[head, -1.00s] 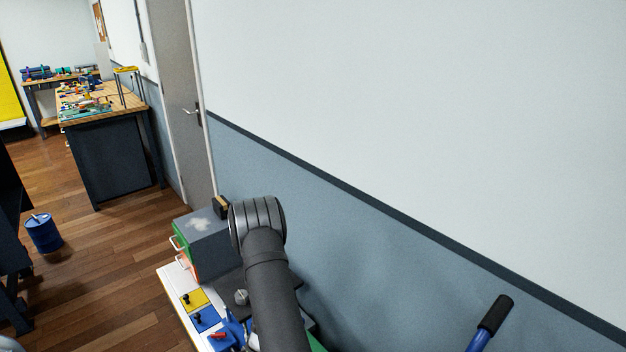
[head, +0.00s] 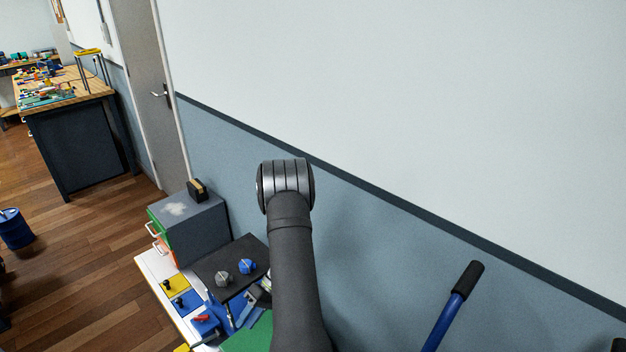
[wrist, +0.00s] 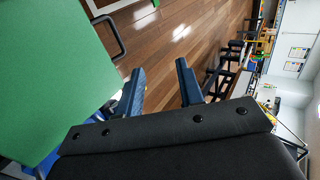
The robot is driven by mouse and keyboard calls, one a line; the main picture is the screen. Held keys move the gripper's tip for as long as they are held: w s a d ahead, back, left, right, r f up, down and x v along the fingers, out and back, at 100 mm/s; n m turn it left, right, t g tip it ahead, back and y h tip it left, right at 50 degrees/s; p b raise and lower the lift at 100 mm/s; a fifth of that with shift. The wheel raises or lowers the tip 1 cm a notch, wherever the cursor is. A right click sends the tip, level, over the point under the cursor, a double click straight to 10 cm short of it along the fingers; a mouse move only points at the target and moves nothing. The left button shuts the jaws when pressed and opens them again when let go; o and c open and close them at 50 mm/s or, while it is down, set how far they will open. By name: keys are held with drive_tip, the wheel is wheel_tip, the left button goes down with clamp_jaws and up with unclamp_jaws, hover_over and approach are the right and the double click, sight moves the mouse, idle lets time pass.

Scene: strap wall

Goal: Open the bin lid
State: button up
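My gripper (wrist: 158,78) shows in the wrist view with its two blue fingers apart and nothing between them. A large green panel (wrist: 55,75) fills the left of that view, beside the left finger and apparently close to it. A dark loop handle (wrist: 108,35) shows past the panel's edge. In the head view, a green surface (head: 248,335) lies low beside my arm and is partly hidden by it. I cannot tell for certain which thing is the bin lid.
A grey cabinet (head: 197,218) with white handles stands at the bench's far end. A dark panel with grey and blue knobs (head: 247,266) lies nearer. A blue lever with a black grip (head: 467,280) rises at right. A blue drum (head: 15,230) stands on open floor at left.

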drive_tip(key=shift+g+y, duration=0.4)
drive_tip(key=v, duration=0.5)
drive_tip(key=shift+r, duration=0.2)
